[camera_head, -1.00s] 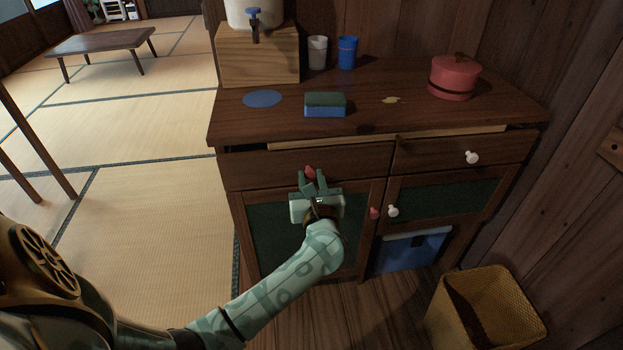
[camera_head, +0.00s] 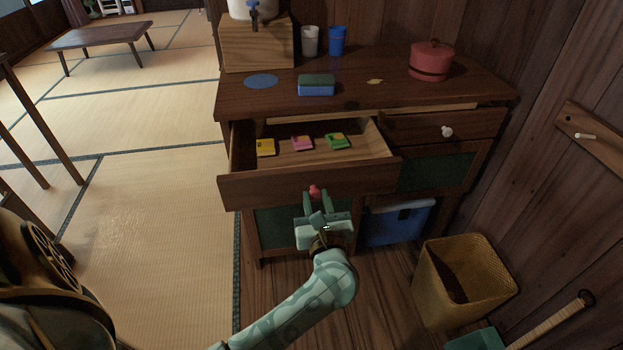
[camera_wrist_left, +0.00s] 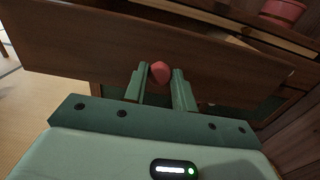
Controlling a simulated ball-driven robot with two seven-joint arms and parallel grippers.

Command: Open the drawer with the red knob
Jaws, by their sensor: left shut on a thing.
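The left drawer (camera_head: 300,186) of the wooden cabinet is pulled well out, and its inside shows. Its red knob (camera_head: 314,191) is on the drawer front; it also shows in the left wrist view (camera_wrist_left: 160,72). My left gripper (camera_head: 316,200) is shut on the red knob, with one finger on each side of it in the left wrist view (camera_wrist_left: 160,76). Yellow, pink and green packets (camera_head: 302,143) lie in the drawer. My right gripper is not in view.
The right drawer with a white knob (camera_head: 447,132) is shut. On the cabinet top (camera_head: 390,97) are a sponge (camera_head: 316,85), two cups and a red pot (camera_head: 430,62). A blue box (camera_head: 398,222) stands underneath. A woven basket (camera_head: 462,285) stands at right.

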